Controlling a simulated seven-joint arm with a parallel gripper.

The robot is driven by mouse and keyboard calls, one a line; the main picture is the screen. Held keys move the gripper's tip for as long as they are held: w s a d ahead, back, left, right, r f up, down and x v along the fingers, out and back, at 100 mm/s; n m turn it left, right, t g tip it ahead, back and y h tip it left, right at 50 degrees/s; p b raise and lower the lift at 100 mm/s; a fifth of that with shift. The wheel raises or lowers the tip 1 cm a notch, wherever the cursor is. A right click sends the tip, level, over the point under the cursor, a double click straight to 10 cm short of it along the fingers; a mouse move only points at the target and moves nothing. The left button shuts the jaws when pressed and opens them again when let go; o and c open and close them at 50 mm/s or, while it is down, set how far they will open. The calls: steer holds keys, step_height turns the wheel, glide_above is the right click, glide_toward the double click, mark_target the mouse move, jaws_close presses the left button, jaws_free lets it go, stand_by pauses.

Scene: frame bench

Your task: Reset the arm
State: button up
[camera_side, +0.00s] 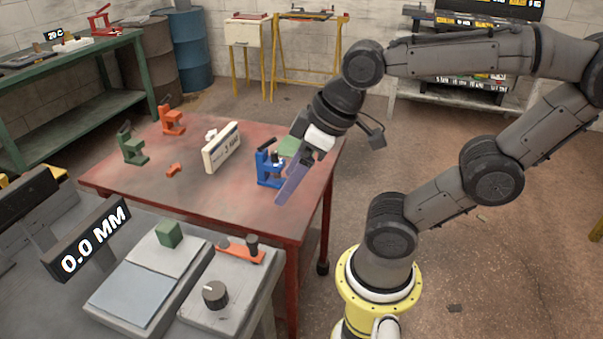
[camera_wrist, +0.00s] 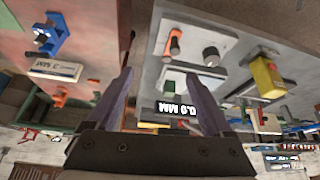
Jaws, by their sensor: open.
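My gripper (camera_side: 287,187) hangs at the end of the bent arm, over the right part of the red table (camera_side: 225,226). Its purple fingers point down and to the left. In the side view they overlap the right edge of the blue clamp (camera_side: 266,168); I cannot tell how far apart they are. In the wrist view my gripper (camera_wrist: 159,78) is open, its two fingers wide apart with nothing held between them. The blue clamp also shows in the wrist view (camera_wrist: 48,36), at the upper left, apart from the fingers.
The red table bears a white sign box (camera_side: 222,148), an orange clamp (camera_side: 172,120), a green clamp (camera_side: 131,148) and a small orange piece (camera_side: 173,170). A grey console with a knob (camera_side: 215,294), green cube (camera_side: 168,233) and "0.0 MM" display (camera_side: 92,240) stands in front.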

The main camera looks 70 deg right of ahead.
steer(key=shift+s+d+f+m+h, duration=0.25)
steer(key=shift+s+d+m+h, duration=0.15)
steer(key=shift+s+d+m, duration=0.45)
steer(key=shift+w, duration=0.15)
stand_by(0.6)
